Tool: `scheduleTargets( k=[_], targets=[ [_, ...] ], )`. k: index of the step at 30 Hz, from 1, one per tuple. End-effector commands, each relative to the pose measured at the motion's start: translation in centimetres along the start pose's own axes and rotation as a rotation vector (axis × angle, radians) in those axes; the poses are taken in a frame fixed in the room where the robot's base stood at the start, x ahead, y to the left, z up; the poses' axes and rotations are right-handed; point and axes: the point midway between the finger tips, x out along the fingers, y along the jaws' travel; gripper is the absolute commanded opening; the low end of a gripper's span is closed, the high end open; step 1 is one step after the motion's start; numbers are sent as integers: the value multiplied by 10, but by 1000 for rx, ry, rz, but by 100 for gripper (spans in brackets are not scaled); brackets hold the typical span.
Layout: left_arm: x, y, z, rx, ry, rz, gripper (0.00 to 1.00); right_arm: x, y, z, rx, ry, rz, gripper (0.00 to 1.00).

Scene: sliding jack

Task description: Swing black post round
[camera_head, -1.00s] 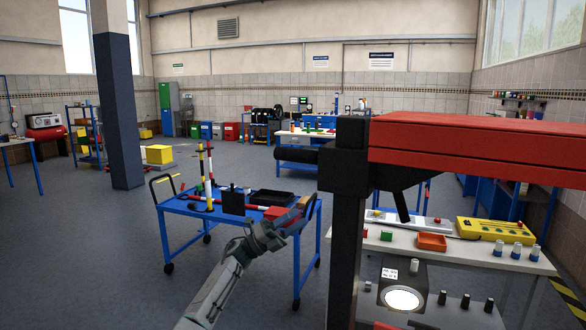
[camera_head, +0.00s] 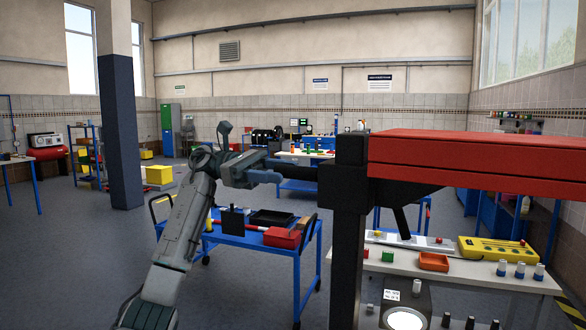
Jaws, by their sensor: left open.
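The black post (camera_head: 347,235) stands upright right of centre. A red beam (camera_head: 470,152) runs from its top to the right edge. A short black handle (camera_head: 308,172) sticks out left from the post's upper part; its outer end is largely covered by my left gripper. My left gripper (camera_head: 280,173) is open, raised to the handle's height and overlapping it in the picture. I cannot tell whether the fingers touch the handle or are around it. My right gripper is not in view.
A blue cart (camera_head: 245,239) with a black tray (camera_head: 271,218) and a red box (camera_head: 283,237) stands below my left arm. A light workbench (camera_head: 460,268) with a yellow power strip (camera_head: 492,249) is behind the post. A blue-white pillar (camera_head: 121,130) stands left.

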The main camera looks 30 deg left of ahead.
Motion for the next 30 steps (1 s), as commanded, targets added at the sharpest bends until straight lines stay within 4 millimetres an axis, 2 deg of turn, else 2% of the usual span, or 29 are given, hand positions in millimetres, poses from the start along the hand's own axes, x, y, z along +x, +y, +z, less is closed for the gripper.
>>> scheduleTargets(
  k=[3, 7, 18, 25, 30],
  targets=[
    [20, 0, 2, -1, -1, -3, 47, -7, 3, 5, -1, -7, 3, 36],
    [32, 0, 1, -2, -1, -1, 47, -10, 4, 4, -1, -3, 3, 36],
    [37, 0, 0, -2, -1, 0, 47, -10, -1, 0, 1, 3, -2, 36],
    [37, 0, 0, -2, -1, 0, 2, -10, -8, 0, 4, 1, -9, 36],
    [37, -1, -1, -2, 1, 6, 0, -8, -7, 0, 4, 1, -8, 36]
  ],
)
